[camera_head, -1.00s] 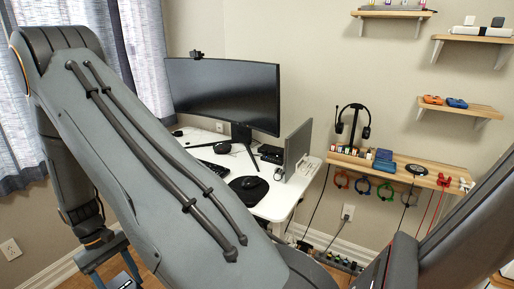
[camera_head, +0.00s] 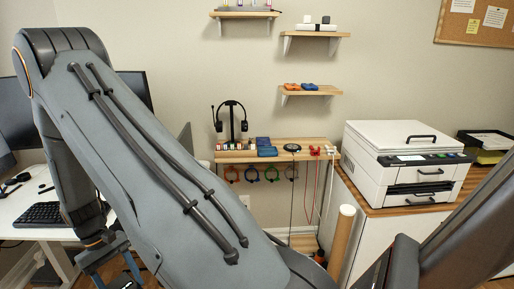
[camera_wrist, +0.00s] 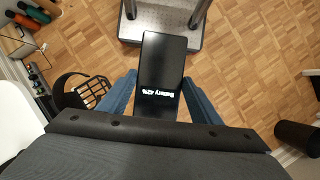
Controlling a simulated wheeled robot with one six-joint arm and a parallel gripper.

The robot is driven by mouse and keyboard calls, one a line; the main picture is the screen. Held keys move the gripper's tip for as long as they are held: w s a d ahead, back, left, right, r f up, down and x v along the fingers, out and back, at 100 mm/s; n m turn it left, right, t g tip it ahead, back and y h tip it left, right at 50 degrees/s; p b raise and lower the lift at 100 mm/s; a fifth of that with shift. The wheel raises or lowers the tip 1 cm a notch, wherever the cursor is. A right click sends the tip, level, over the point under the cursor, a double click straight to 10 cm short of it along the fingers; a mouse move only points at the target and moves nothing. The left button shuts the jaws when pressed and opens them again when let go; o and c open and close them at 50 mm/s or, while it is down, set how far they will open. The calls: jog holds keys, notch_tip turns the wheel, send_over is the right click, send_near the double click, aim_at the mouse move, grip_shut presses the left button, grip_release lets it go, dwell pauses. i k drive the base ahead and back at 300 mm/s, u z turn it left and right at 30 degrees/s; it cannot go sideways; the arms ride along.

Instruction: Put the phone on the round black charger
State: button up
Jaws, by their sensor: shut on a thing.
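The phone (camera_wrist: 163,62) is a dark slab with "Battery 42%" on its lit screen, in the middle of the wrist view. My gripper (camera_wrist: 158,97) is shut on it, with a blue finger on either side. The phone is in the air above the wooden floor. The round black charger (camera_head: 292,148) lies flat on the wooden wall shelf (camera_head: 230,157) in the head view, right of the blue boxes. My gripper is low at the left of that view, well apart from the charger, and mostly hidden by my arm.
Headphones on a stand (camera_head: 231,118) and blue boxes (camera_head: 266,151) share the shelf; cables hang below. A white printer (camera_head: 404,165) stands on a cabinet to the right. The desk (camera_head: 35,205) is at the left. A black basket (camera_wrist: 90,90) shows in the wrist view.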

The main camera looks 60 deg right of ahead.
aim_at(292, 147)
jog(key=z, duration=1.65)
jog(key=i, duration=0.75)
